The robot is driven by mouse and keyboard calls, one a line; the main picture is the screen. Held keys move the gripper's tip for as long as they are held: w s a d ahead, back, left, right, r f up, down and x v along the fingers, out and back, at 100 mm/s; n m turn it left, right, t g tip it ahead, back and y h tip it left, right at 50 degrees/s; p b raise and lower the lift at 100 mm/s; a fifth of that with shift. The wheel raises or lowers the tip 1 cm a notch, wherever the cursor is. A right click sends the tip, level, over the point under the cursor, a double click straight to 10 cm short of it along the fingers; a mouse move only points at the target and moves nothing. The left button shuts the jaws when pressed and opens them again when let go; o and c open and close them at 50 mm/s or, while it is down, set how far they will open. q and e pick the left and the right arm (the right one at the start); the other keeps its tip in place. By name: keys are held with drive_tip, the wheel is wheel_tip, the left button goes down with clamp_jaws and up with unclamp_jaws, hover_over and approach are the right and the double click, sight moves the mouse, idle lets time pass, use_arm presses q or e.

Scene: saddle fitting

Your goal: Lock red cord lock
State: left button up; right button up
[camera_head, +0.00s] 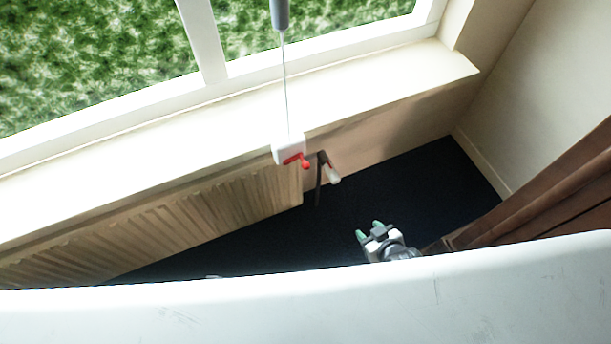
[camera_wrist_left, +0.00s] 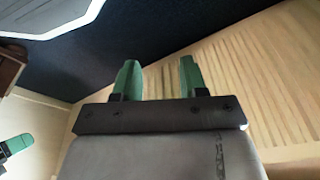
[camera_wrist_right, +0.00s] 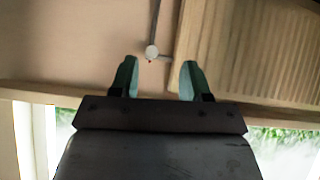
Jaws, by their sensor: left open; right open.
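The red cord lock is a small red lever (camera_head: 295,159) on the front of a white box (camera_head: 287,147) at the window sill's front edge. A thin cord (camera_head: 286,85) runs up from the box to a grey cylinder (camera_head: 280,14). My right gripper (camera_head: 369,230) is open and empty, below and to the right of the lock and apart from it. Its spread fingers show in the right wrist view (camera_wrist_right: 159,80), where the lock is not seen. My left gripper (camera_wrist_left: 159,80) is open and empty in the left wrist view, facing the ribbed radiator and dark floor.
A ribbed radiator (camera_head: 170,220) stands below the sill (camera_head: 390,82). Dark floor (camera_head: 420,190) is clear.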

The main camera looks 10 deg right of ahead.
drive_tip(key=w+a+r+n+t+y+b, duration=0.1)
drive_tip(key=w+a+r+t+y+b, duration=0.1)
drive_tip(key=w+a+r+b, duration=0.3)
drive_tip(key=n+t+y+b, duration=0.3)
drive_tip(key=y+b, duration=0.2)
approach(306, 165)
drive_tip(key=x, duration=0.7)
drive_tip(key=f+b+x, duration=0.1)
drive_tip(key=x, duration=0.2)
drive_tip(key=shift+w, duration=0.25)
use_arm(q)
drive_tip(key=w+r+t, duration=0.2)
drive_tip(key=r, duration=0.5)
drive_tip(key=w+d+r+t, duration=0.1)
drive_tip(key=w+r+t, duration=0.1)
drive_tip(key=r, duration=0.5)
drive_tip(key=shift+w+r+h, duration=0.25)
drive_tip(key=shift+w+h, duration=0.05)
drive_tip(key=shift+w, duration=0.05)
drive_tip(key=shift+d, duration=0.1)
